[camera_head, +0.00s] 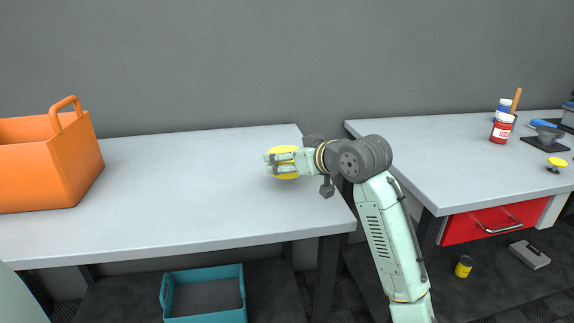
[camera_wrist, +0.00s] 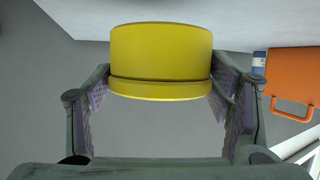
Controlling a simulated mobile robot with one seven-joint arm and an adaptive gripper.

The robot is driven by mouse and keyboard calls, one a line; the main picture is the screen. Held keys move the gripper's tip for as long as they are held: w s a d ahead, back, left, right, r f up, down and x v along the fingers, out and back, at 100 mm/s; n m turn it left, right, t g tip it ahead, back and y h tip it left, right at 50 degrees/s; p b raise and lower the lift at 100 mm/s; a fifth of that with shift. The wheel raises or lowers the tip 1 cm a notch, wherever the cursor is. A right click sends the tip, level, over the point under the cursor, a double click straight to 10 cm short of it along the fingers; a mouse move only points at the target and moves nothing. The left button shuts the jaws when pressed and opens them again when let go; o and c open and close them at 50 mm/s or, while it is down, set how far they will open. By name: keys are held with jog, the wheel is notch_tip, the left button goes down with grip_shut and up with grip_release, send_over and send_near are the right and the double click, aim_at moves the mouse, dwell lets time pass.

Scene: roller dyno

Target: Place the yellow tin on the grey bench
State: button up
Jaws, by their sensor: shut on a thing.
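The yellow tin (camera_head: 285,149) is partly hidden behind my gripper (camera_head: 271,163) in the head view, over the right part of the left grey bench (camera_head: 170,175). In the wrist view the tin (camera_wrist: 160,52) fills the space between my two fingers, which press on its sides. My gripper is shut on it and reaches in from the right. I cannot tell whether the tin touches the bench top or is held just above it.
An orange crate (camera_head: 75,160) with a handle stands at the left of this bench. A second grey bench (camera_head: 410,150) on the right holds a red-and-white bottle (camera_head: 502,128) and other items. A teal crate (camera_head: 205,314) sits below. The left bench's middle is clear.

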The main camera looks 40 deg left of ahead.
jog(key=shift+w+a+f, duration=0.1)
jog(key=shift+w+a, duration=0.15)
jog(key=shift+a, duration=0.15)
jog(key=shift+f, duration=1.8)
jog(key=o, duration=1.4)
